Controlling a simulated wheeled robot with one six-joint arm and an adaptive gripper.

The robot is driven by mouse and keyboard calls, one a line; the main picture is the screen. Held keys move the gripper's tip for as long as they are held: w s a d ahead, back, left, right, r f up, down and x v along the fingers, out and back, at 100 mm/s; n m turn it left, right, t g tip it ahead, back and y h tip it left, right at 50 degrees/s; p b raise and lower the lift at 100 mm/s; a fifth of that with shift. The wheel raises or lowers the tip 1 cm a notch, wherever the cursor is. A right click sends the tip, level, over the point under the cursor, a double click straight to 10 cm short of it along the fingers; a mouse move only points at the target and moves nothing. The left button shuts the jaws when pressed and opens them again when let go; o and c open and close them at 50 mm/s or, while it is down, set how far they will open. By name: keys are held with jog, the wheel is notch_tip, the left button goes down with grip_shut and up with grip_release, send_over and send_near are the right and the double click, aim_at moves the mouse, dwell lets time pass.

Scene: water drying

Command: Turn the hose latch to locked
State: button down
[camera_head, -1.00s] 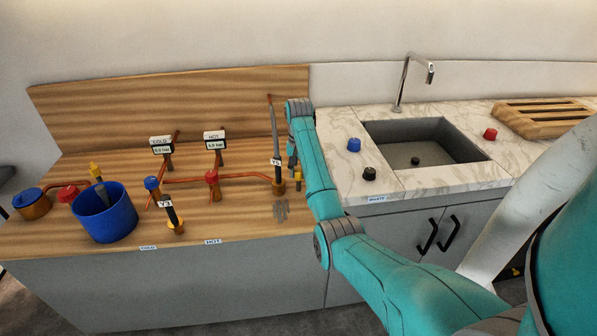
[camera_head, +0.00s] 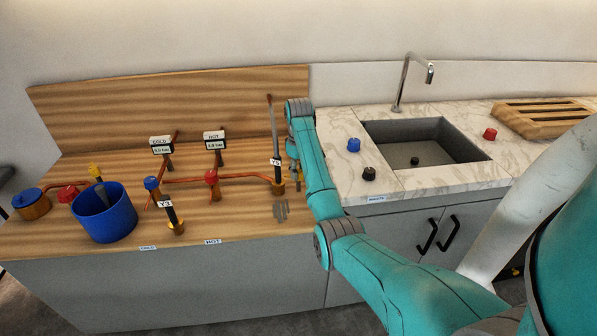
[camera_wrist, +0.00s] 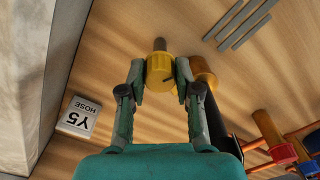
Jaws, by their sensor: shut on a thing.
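In the wrist view, a yellow ribbed knob (camera_wrist: 160,71) with a short dark stem sits between the fingertips of my gripper (camera_wrist: 158,78). My gripper is shut on this knob, one finger on each side. A "Y5 HOSE" label (camera_wrist: 78,117) lies left of it, and a copper fitting with a black hose (camera_wrist: 216,118) is just right of it. I cannot read a locked or unlocked mark on the knob. In the head view, my arm largely hides the knob and gripper, beside the upright Y5 pipe (camera_head: 275,135).
A blue bucket (camera_head: 104,218), a Y3 fitting (camera_head: 172,212) and copper pipes with gauges (camera_head: 214,140) stand to the left on the wooden top. A marble counter with a sink (camera_head: 425,145) is to the right.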

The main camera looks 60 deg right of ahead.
jog(key=n, duration=0.5)
jog(key=shift+n, duration=0.3)
dwell(0.4)
jog(key=c, duration=0.8)
grip_release()
